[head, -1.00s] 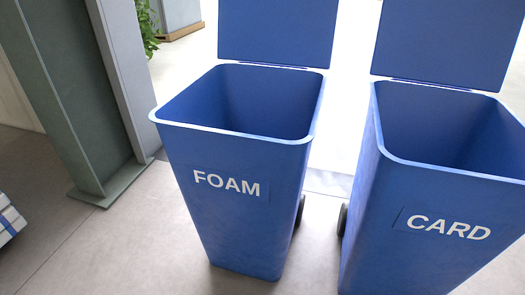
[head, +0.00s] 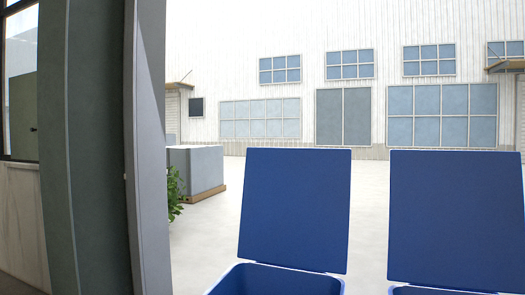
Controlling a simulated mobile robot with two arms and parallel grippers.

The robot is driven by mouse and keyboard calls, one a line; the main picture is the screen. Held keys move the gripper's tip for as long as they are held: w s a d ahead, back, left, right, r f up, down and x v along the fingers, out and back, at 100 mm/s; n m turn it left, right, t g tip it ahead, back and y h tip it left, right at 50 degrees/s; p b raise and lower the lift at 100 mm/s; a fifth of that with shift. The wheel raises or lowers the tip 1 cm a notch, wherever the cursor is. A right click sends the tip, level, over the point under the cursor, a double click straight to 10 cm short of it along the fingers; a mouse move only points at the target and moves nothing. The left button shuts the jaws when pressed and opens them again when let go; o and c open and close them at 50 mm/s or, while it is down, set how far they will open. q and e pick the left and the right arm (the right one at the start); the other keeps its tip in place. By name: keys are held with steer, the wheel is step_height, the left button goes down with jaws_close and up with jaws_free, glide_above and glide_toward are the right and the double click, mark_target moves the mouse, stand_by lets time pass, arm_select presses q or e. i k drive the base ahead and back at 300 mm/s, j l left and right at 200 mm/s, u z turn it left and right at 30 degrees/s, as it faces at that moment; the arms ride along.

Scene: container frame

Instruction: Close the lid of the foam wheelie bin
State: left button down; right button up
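The foam wheelie bin (head: 272,282) is at the bottom middle of the head view, with only its upper rim and part of its inside showing. Its blue lid (head: 295,210) stands upright at the back of the rim, so the bin is open. The FOAM label is below the picture now. Neither of my grippers is in view.
A second blue bin (head: 440,291), labelled CARD in the earlier frame, stands to the right with its lid (head: 455,217) also upright. A grey-green column (head: 95,150) stands at the left. A plant (head: 175,192) and a grey crate (head: 196,170) are behind. Pale floor lies beyond.

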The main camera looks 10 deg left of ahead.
mark_target(295, 211)
steer(key=i+j+u, duration=0.25)
steer(key=u, duration=0.2)
steer(key=i+j+u, duration=0.3)
steer(key=u, duration=0.15)
steer(key=i+j+u, duration=0.25)
steer(key=u, duration=0.2)
steer(key=i+j+u, duration=0.25)
steer(key=i, duration=0.25)
steer(key=i+u, duration=0.3)
steer(key=i, duration=0.15)
steer(key=i+z, duration=0.2)
steer(key=z, duration=0.15)
steer(key=i+z, duration=0.45)
steer(key=z, duration=0.25)
steer(key=i+z, duration=0.15)
steer(key=z, duration=0.3)
steer(key=i+z, duration=0.2)
steer(key=z, duration=0.2)
steer(key=i+z, duration=0.15)
steer(key=z, duration=0.3)
steer(key=i+j+z, duration=0.1)
steer(key=z, duration=0.3)
steer(key=i+j+z, duration=0.15)
steer(key=z, duration=0.3)
